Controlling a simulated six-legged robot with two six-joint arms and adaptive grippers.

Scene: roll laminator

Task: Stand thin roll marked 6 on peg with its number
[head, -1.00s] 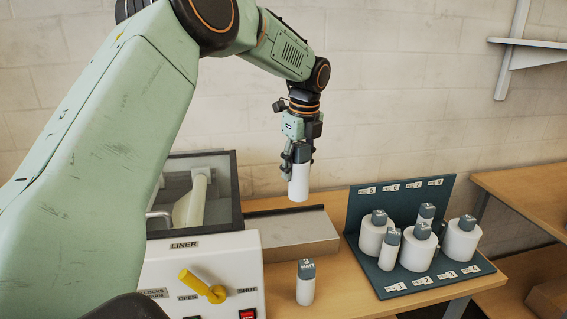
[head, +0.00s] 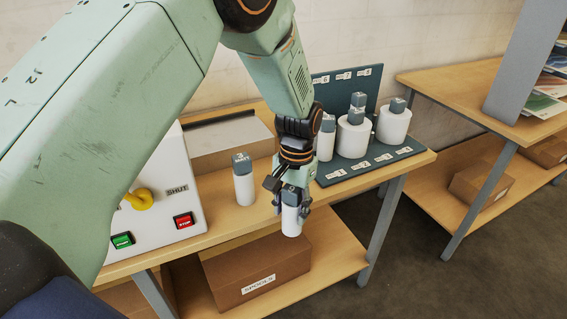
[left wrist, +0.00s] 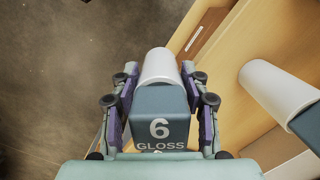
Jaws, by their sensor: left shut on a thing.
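My left gripper (head: 291,196) is shut on the thin roll marked 6 (head: 291,222), a white roll with a dark grey cap, and holds it roughly upright. In the head view it overlaps the bench's front edge. In the left wrist view the cap (left wrist: 158,125) reads "6 GLOSS" between the fingers (left wrist: 160,108). The dark peg board (head: 412,148) stands behind and to the right, apart from the roll. Its back panel shows labels 6 (head: 323,81), 7 and 8. The peg at 6 is hidden behind my arm and other rolls. My right gripper is not in view.
A thin roll marked 3 (head: 244,188) stands on the bench left of my gripper. Thin and thick rolls (head: 394,124) occupy the board. The laminator (head: 165,190) is at left, a grey box (head: 225,143) behind. A carton (head: 255,270) lies on the lower shelf.

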